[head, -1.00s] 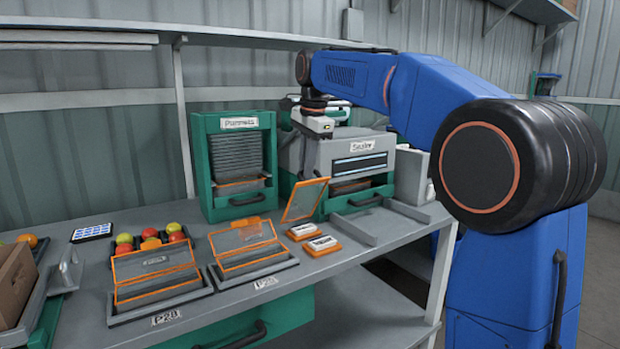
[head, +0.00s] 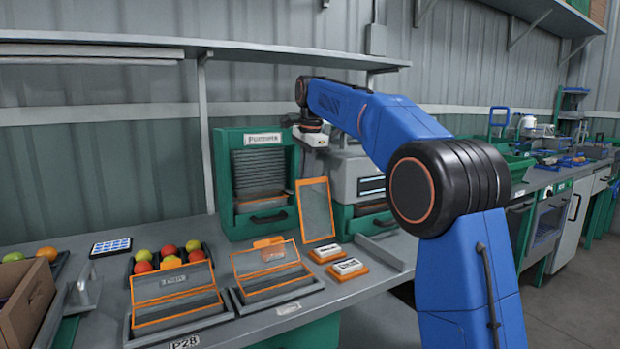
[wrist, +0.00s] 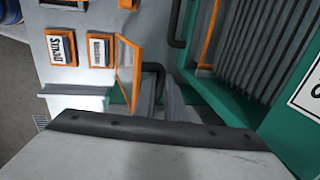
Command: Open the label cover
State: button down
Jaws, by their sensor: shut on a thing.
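The label cover (head: 316,210) is a clear panel in an orange frame, standing steeply raised behind the label blocks. It also shows nearly edge-on in the wrist view (wrist: 128,72). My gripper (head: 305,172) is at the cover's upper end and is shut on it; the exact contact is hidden. Two white label blocks on orange bases stand in front of the cover: one (head: 326,252) and another (head: 349,267). In the wrist view one block (wrist: 61,46) reads "Small".
Two trays with tilted orange-framed lids, one marked P28 (head: 172,300) and another (head: 268,275), stand to the left. A green punnet dispenser (head: 225,195) and the grey and green sealer (head: 345,180) stand close behind. The bench front between trays and edge is narrow.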

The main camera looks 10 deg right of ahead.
jog(key=shift+w+a+r, duration=0.1)
jog(key=shift+w+a, duration=0.05)
jog(key=shift+w, duration=0.25)
jog(key=c, duration=1.8)
grip_release()
jog(key=shift+w, duration=0.15)
